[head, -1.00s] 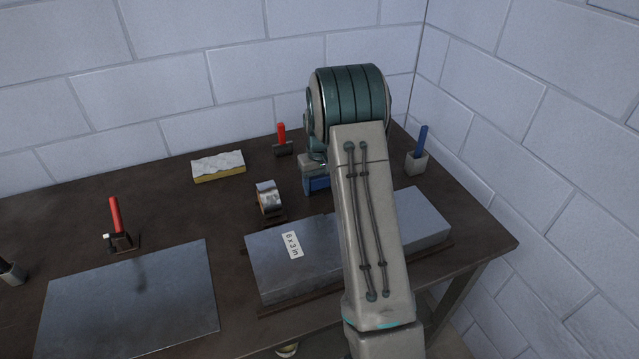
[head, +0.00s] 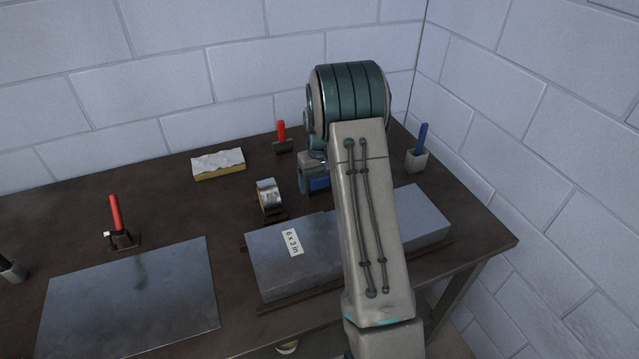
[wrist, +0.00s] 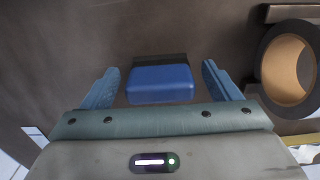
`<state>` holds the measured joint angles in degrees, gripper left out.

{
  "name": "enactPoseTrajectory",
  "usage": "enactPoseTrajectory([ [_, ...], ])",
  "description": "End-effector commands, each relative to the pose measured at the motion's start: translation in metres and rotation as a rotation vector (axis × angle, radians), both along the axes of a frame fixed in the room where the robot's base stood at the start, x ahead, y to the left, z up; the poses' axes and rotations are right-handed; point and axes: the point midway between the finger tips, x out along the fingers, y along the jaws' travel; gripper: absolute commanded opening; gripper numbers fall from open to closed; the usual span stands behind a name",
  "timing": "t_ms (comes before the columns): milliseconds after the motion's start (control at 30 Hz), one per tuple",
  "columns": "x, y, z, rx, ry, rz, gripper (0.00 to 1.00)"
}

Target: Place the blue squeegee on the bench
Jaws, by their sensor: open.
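The blue squeegee (wrist: 160,83) lies on the dark bench (wrist: 110,25) in the wrist view, a blue block with a dark strip along its far edge. My gripper (wrist: 160,78) is open, with one blue finger on each side of the squeegee and a gap on both sides. In the head view the squeegee (head: 318,184) shows only in part as a blue patch below my wrist; my arm hides the rest. The bench (head: 160,215) also shows in the head view.
A tape roll (head: 269,195) on a stand is left of my gripper. A metal sheet (head: 130,295) lies left.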

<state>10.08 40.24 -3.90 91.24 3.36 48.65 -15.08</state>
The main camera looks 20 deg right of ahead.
Motion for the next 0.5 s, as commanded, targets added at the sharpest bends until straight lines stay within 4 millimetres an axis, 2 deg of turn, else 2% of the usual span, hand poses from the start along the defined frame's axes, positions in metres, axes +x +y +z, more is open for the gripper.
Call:
enactPoseTrajectory([
  [300, 0.001, 0.000, 0.068, -0.001, -0.007, 0.000, 0.83],
  [500, 0.001, 0.000, 0.100, -0.001, -0.003, -0.001, 0.83],
])
